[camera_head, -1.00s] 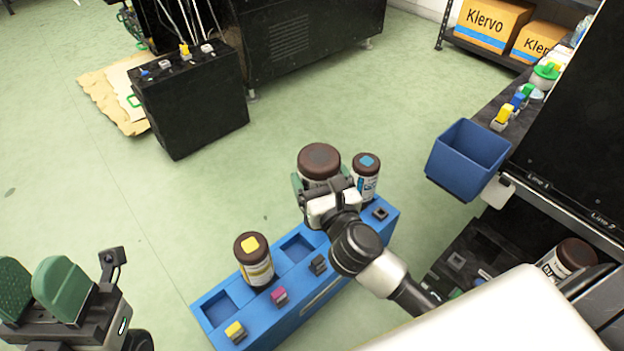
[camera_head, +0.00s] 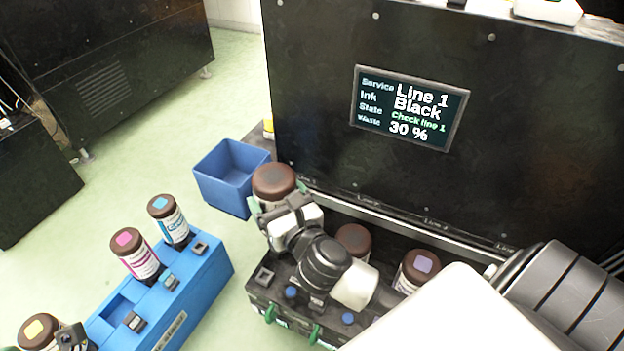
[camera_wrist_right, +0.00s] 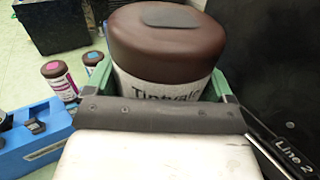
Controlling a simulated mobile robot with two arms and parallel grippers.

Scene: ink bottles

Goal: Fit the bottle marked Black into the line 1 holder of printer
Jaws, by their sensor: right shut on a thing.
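My right gripper (camera_head: 278,203) is shut on a brown-capped bottle (camera_head: 274,180). In the right wrist view the bottle (camera_wrist_right: 165,50) is upright between green fingers, with a dark patch on its cap. It is at the left end of the printer (camera_head: 330,60), by the Line 1 label (camera_head: 307,181). The arm hides the bottle's base, so I cannot tell whether it sits in the line 1 holder. The printer screen (camera_head: 412,108) reads Line 1, Black, Check line 1.
Brown-capped bottles stand in the printer's row: one (camera_head: 353,241) mid-row and one with a purple mark (camera_head: 418,267). A blue bin (camera_head: 222,180) is left of the held bottle. The blue rack (camera_head: 210,275) holds magenta (camera_head: 135,254) and cyan (camera_head: 169,220) bottles; a yellow-marked bottle (camera_head: 38,332) is nearby.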

